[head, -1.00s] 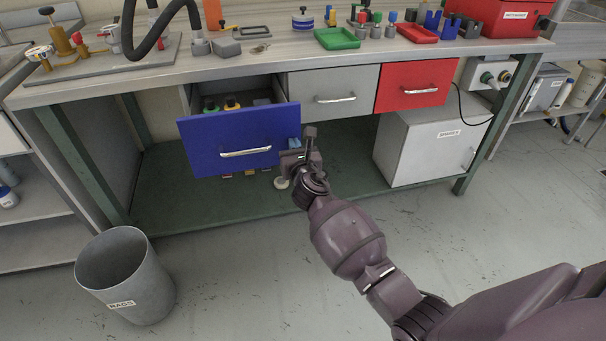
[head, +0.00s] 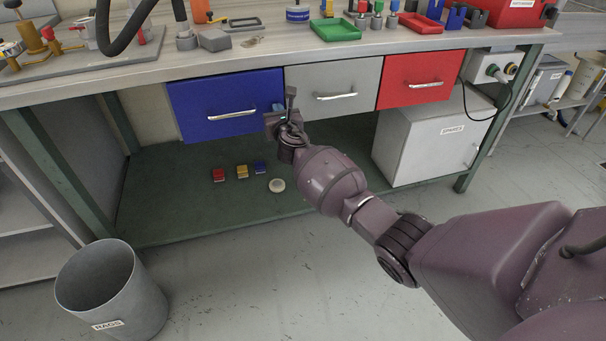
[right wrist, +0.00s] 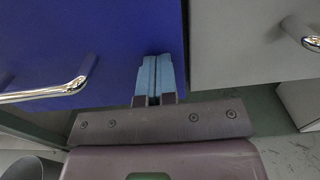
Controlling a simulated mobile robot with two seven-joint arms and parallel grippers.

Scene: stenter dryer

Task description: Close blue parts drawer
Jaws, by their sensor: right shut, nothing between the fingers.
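The blue parts drawer (head: 200,112) sits under the left part of the workbench, its front about level with the grey drawer (head: 350,102) beside it. No gap into its inside shows. Its chrome handle (head: 232,115) is on the front. My right gripper (head: 279,108) is at the drawer's lower right corner, apart from the handle. In the right wrist view its light blue fingers (right wrist: 155,80) are shut together and empty, pointing at the blue front (right wrist: 110,45) near its right edge. They look close to or touching it; I cannot tell which. My left gripper is out of view.
A red drawer (head: 420,78) and a light grey cabinet (head: 430,140) are to the right. Small coloured blocks (head: 242,172) and a round white item (head: 277,185) lie on the green lower shelf. A rags bin (head: 110,300) stands front left.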

